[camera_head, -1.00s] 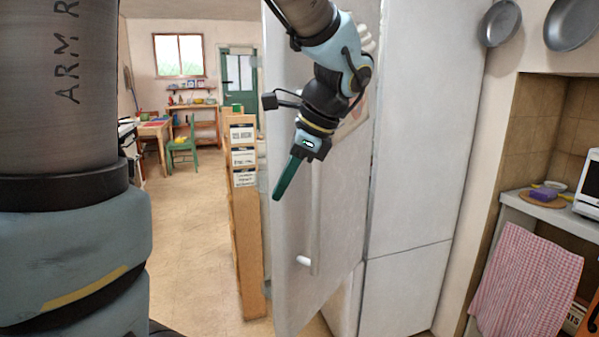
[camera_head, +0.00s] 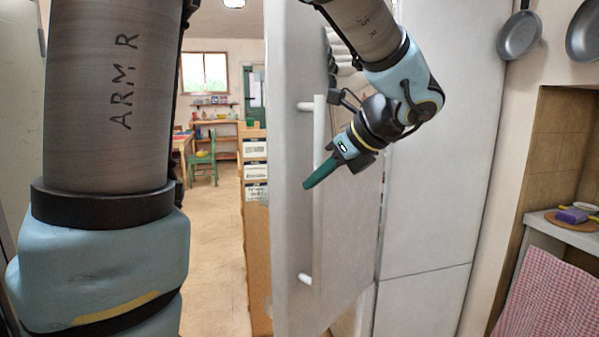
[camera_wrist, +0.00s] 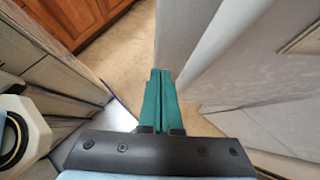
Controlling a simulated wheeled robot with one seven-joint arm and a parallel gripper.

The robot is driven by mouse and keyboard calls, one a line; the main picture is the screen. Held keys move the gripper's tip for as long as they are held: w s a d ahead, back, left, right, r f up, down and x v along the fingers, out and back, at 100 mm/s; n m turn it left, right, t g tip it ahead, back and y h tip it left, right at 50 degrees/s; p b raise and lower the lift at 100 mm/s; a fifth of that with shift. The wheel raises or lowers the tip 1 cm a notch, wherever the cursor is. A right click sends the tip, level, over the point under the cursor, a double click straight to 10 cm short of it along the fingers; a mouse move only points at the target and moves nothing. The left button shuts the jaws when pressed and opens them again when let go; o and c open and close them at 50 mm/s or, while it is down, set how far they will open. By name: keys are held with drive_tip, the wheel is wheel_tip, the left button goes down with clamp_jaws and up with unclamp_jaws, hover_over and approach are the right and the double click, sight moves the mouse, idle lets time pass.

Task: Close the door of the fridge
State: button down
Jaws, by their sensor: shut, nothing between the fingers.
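The fridge door (camera_head: 292,130) is a tall pale grey panel standing ajar, its near edge toward me, with a long vertical bar handle (camera_head: 318,235) on its visible face. The fridge's pale body (camera_head: 435,190) stands to the right of it. My gripper (camera_head: 306,187) is shut and empty, its green fingers pointing down and left. In the head view the fingers cross in front of the handle's middle; I cannot tell whether they touch it. In the wrist view the shut fingers (camera_wrist: 160,74) point ahead beside a pale upright panel (camera_wrist: 196,40), which seems to be the door.
A wooden shelf unit (camera_head: 258,240) with labelled boxes stands just left of the door's edge. Open tiled floor (camera_head: 215,250) lies farther left. On the right are a counter (camera_head: 570,235), a checked red cloth (camera_head: 548,290) and hanging pans (camera_head: 519,34).

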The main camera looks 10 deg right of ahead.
sight(288, 185)
drive_tip(key=shift+w+a+f+p, duration=0.1)
drive_tip(key=shift+w+a+p, duration=0.55)
drive_tip(key=shift+w+a, duration=0.9)
